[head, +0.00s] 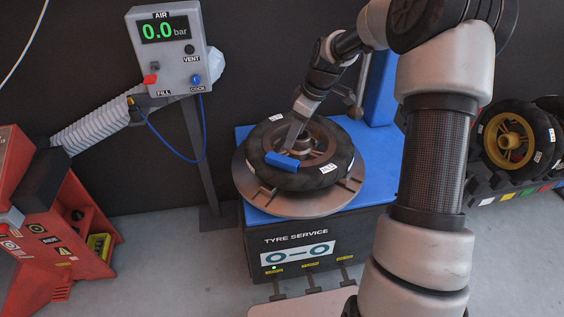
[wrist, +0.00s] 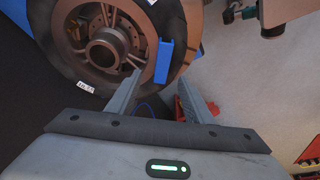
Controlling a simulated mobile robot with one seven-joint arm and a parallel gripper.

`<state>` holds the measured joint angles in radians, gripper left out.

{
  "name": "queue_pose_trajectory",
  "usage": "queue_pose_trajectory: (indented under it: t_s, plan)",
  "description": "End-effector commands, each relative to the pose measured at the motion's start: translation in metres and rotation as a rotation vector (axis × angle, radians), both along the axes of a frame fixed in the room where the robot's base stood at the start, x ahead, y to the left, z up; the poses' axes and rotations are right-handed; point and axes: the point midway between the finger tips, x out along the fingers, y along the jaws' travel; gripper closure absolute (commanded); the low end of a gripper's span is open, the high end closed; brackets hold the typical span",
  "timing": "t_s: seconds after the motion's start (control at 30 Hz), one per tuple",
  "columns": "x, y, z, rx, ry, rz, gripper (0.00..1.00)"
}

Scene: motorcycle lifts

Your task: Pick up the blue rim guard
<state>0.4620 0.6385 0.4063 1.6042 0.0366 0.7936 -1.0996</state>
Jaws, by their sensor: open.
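The blue rim guard (head: 282,160) sits on the near edge of the wheel, across the rim and tyre. In the wrist view the rim guard (wrist: 164,60) shows as an upright blue strip at the tyre's edge. My gripper (wrist: 160,79) is open and empty, its two fingers spread on either side of the strip's lower end in the picture. In the head view my gripper (head: 296,130) reaches down over the wheel just behind the guard; its fingertips are small there, and I cannot tell whether they touch anything.
The black tyre (head: 318,178) lies flat on the round turntable (head: 265,203) of the blue tyre machine (head: 383,150). An air gauge box (head: 168,62) on a post stands behind left, with a blue hose. A red machine (head: 50,235) is left; spare wheels (head: 512,138) are right.

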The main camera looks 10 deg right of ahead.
Motion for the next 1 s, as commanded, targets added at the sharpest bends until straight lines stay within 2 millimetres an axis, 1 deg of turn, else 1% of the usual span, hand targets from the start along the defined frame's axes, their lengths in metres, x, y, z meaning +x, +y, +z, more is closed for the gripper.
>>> queue_pose_trajectory:
  t_s: [0.03,0.1,0.2,0.47,0.57,0.7,0.8,1.0]
  plan:
    - [0.001,0.004,-0.014,0.001,0.003,0.002,0.53]
    - [0.004,0.007,-0.026,0.001,0.003,0.001,0.53]
    - [0.006,0.010,-0.040,0.000,0.002,0.001,0.53]
    - [0.009,0.014,-0.053,-0.001,0.001,-0.001,0.53]
    - [0.009,0.019,-0.064,0.000,0.003,0.001,0.53]
    - [0.011,0.028,-0.085,0.000,0.004,0.000,0.53]
    - [0.014,0.030,-0.096,0.000,0.002,-0.001,0.53]
    - [0.015,0.030,-0.097,-0.001,0.001,-0.001,0.53]
